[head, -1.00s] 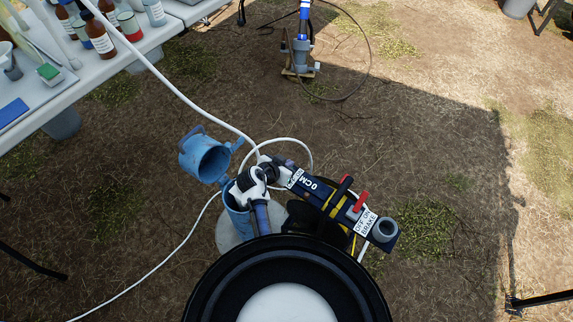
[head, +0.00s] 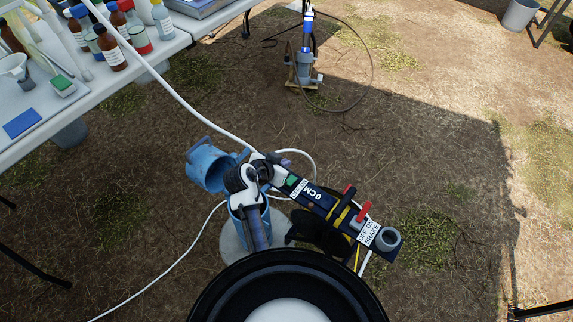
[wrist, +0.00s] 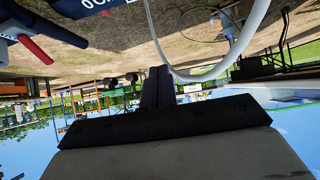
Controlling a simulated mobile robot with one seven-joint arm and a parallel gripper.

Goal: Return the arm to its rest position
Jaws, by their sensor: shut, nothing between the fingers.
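In the wrist view my gripper (wrist: 158,86) points away from the camera, its dark fingers together with nothing between them. In the head view a white and grey jointed part (head: 243,180), which looks like my arm, stands over the blue well casing; I cannot make out my fingertips there. The dark device marked "0CM" (head: 318,200) is to its right, and its edge shows at the top left of the wrist view (wrist: 90,8). Its red lever (head: 364,212) also shows there (wrist: 36,49).
An open blue casing lid (head: 207,166) is beside the arm, and a white hose (head: 195,103) passes close by. A table (head: 95,98) with bottles is at the upper left. A blue and grey pump (head: 304,68) stands behind. Bare ground lies to the right.

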